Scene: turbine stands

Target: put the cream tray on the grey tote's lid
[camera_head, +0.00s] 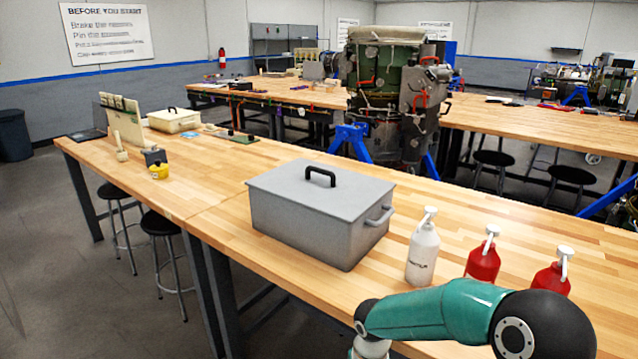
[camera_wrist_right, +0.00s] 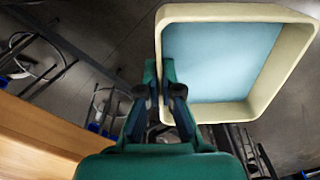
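The grey tote (camera_head: 310,222) stands on the near wooden bench in the head view. Its flat grey lid (camera_head: 345,186) is on, with a black handle (camera_head: 320,176) standing up from it and nothing lying on it. The cream tray (camera_wrist_right: 240,12), with a pale blue inside, shows only in the right wrist view. My right gripper (camera_wrist_right: 164,85) is shut on the tray's near left wall, and the tray hangs out over the floor beside a bench. In the head view my right arm's links show at bottom right, but that gripper does not. My left gripper is in neither view.
A white pump bottle (camera_head: 423,252) and two red pump bottles (camera_head: 482,262) (camera_head: 551,280) stand right of the tote, near my right arm. A cream lidded box (camera_head: 174,121) and a yellow item (camera_head: 159,172) are farther left.

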